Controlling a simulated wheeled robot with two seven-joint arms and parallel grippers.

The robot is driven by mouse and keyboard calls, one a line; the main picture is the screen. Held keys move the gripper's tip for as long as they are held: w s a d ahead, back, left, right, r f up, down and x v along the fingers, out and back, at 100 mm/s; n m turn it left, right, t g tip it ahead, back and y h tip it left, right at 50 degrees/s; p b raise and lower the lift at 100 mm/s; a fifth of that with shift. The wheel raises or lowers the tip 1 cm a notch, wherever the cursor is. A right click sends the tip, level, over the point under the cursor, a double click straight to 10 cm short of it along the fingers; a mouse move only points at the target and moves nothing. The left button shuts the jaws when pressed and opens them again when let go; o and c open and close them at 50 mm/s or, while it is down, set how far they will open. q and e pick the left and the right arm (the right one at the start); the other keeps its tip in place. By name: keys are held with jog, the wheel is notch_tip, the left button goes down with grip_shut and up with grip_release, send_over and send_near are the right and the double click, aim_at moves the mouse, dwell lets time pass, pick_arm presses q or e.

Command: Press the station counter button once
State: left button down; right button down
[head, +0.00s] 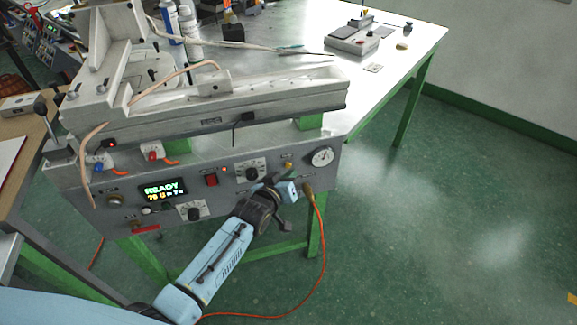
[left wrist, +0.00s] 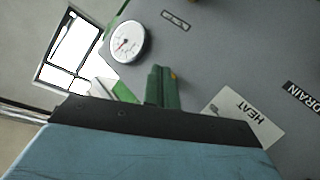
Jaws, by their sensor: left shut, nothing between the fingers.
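My left gripper (head: 272,179) is shut and empty, close in front of the panel just below and left of that part. I cannot tell whether it touches. In the left wrist view the shut fingers (left wrist: 162,88) show before the panel, with the gauge (left wrist: 127,42) up left; no button is clear there. My right gripper is out of view.
A red switch (head: 211,180) and black knob (head: 251,174) are left of the gripper. An orange cable (head: 322,235) hangs from a panel connector. The press's long beam (head: 240,108) lies above. Floor to the right is clear.

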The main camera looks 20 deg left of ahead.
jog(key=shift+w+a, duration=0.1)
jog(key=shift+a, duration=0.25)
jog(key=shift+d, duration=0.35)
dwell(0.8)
pick_arm(q)
jog(key=shift+w+a, duration=0.25)
jog(key=shift+w, duration=0.1)
